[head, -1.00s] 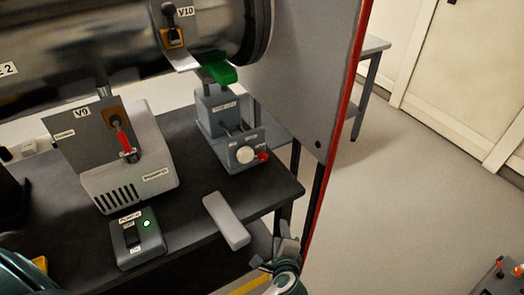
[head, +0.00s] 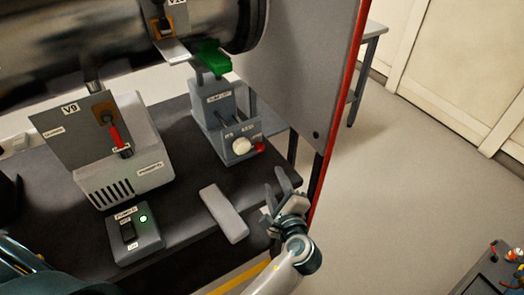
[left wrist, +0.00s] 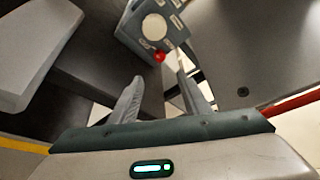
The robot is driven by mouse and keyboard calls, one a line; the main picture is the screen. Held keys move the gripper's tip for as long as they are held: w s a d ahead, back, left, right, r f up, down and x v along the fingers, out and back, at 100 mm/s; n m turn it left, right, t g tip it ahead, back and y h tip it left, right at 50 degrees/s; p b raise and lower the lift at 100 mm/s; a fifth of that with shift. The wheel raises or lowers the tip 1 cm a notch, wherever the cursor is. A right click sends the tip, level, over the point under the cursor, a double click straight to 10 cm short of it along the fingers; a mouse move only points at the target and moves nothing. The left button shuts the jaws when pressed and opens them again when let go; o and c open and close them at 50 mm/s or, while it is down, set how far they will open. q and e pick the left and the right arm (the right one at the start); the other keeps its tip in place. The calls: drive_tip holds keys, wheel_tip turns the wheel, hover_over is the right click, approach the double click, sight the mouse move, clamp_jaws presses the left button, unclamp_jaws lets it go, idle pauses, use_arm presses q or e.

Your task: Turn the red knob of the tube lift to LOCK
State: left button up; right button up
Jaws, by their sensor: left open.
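The tube lift (head: 222,118) is a grey unit on the dark bench, with a green cradle (head: 212,60) on top under the metal tube. Its front box carries a round cream dial (head: 242,147) and a small red knob (head: 260,146) at its right side. The red knob also shows in the left wrist view (left wrist: 158,57), just beyond the fingers. My left gripper (head: 279,184) is open and empty, below and right of the red knob, apart from it. The labels by the knob are too small to read. My right gripper is not in view.
A grey block (head: 223,213) lies on the bench left of my gripper. A switch box (head: 135,238) with a green light and the V9 unit with a red lever (head: 115,138) stand further left. A red-edged grey panel (head: 300,70) rises close behind and right.

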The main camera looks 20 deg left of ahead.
sight(261, 149)
use_arm(q)
drive_tip(key=x, duration=0.4)
drive_tip(key=shift+w+a+r+p, duration=0.1)
drive_tip(key=shift+w+a+p, duration=0.1)
drive_tip(key=shift+w+p, duration=0.1)
drive_tip(key=p+x, duration=0.1)
drive_tip(key=x, duration=1)
drive_tip(key=shift+w+a+f, duration=0.25)
drive_tip(key=shift+w+a, duration=0.1)
drive_tip(key=shift+w, duration=0.05)
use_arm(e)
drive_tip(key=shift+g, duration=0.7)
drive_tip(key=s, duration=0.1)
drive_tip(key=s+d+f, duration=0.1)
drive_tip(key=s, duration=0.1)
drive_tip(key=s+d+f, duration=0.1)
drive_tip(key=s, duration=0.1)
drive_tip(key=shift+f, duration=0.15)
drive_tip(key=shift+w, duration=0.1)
use_arm(q)
drive_tip(key=c, duration=1)
drive_tip(key=shift+c, duration=0.2)
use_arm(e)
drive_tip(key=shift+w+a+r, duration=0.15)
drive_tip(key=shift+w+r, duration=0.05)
use_arm(q)
drive_tip(key=shift+p, duration=0.3)
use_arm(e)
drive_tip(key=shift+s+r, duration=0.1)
